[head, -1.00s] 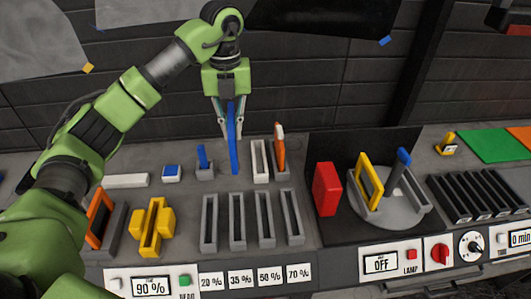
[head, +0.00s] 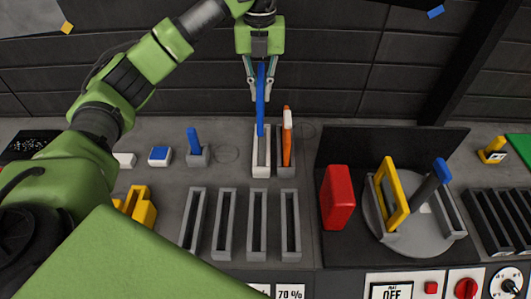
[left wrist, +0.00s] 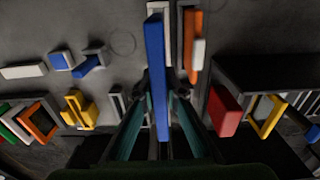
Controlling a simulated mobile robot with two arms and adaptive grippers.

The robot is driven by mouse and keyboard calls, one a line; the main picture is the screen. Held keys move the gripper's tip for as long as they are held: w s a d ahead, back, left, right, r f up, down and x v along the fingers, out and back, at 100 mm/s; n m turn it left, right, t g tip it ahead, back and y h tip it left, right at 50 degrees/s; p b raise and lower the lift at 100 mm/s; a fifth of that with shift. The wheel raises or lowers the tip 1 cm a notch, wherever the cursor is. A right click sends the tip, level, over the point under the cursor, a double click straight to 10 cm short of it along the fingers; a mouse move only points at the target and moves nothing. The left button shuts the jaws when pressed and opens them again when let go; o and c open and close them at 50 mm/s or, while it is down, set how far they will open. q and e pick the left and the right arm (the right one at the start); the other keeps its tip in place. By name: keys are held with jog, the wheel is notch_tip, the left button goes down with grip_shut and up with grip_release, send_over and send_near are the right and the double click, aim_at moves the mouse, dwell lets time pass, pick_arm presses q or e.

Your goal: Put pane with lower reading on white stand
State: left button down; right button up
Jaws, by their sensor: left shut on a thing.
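My left gripper (head: 260,88) is shut on a blue-framed pane (head: 261,112), held upright and edge-on to the head camera. In the head view, the pane's lower end overlaps the far part of the white stand (head: 261,170); I cannot tell whether it is in the slot or above it. The blue pane also shows in the left wrist view (left wrist: 157,75), between the fingers. An orange-framed pane (head: 287,145) with a white piece on it stands in the grey stand just right of the white stand. The right gripper is not in view.
Grey slotted racks (head: 257,225) stand in front. A red block (head: 337,197) and a turntable with a yellow frame (head: 392,195) are at right. A small grey holder with a blue piece (head: 195,145) is at left. My arm hides the front left, including the meter display.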

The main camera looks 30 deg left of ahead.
pick_arm(q)
notch_tip(320, 180, down, 4)
jog(key=b, duration=0.3)
jog(key=shift+w+f+b, duration=0.1)
jog(key=shift+f+b, duration=0.15)
jog(key=shift+b, duration=0.1)
jog(key=shift+f, duration=0.25)
notch_tip(320, 180, down, 9)
jog(key=shift+f+p, duration=0.2)
jog(key=shift+p, duration=1)
jog(key=shift+f, duration=0.1)
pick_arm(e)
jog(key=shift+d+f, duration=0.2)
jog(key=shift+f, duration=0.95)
pick_arm(q)
jog(key=shift+f, duration=0.2)
jog(key=c, duration=2.1)
grip_release()
jog(key=shift+r, duration=0.1)
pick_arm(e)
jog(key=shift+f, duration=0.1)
